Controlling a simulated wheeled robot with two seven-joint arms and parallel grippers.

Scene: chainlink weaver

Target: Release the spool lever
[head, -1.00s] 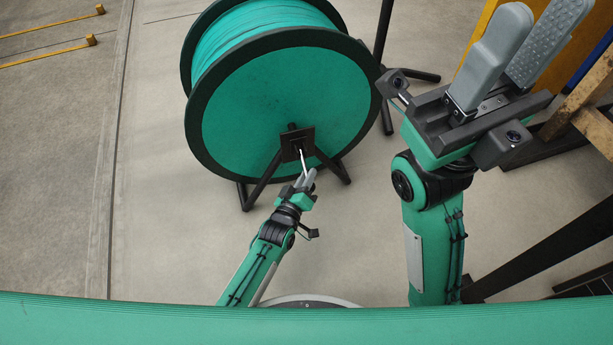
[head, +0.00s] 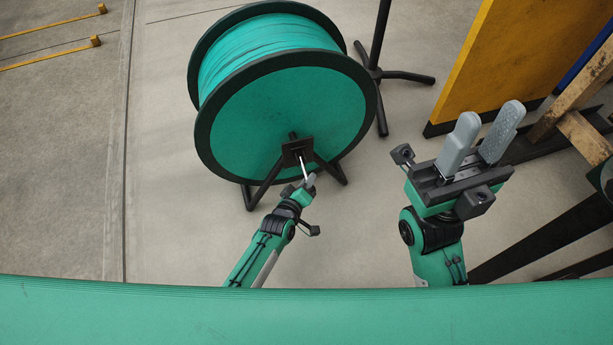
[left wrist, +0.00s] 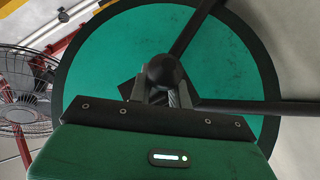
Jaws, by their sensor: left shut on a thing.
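The green cable spool (head: 290,125) stands on a black frame in the head view, its black-rimmed round face towards me. A thin silver lever (head: 304,166) comes out of the dark square plate (head: 297,151) on the spool's stand. My left gripper (head: 309,181) is shut on the lever's end, just below the plate. In the left wrist view a round black knob (left wrist: 165,70) sits between the fingers, in front of the green disc (left wrist: 105,65). My right gripper (head: 490,118) is raised at the right, open and empty, apart from the spool.
A black stand (head: 378,75) with splayed feet is behind the spool. A yellow panel (head: 500,55) and wooden beams (head: 580,135) stand at the right. A fan (left wrist: 22,100) shows in the left wrist view.

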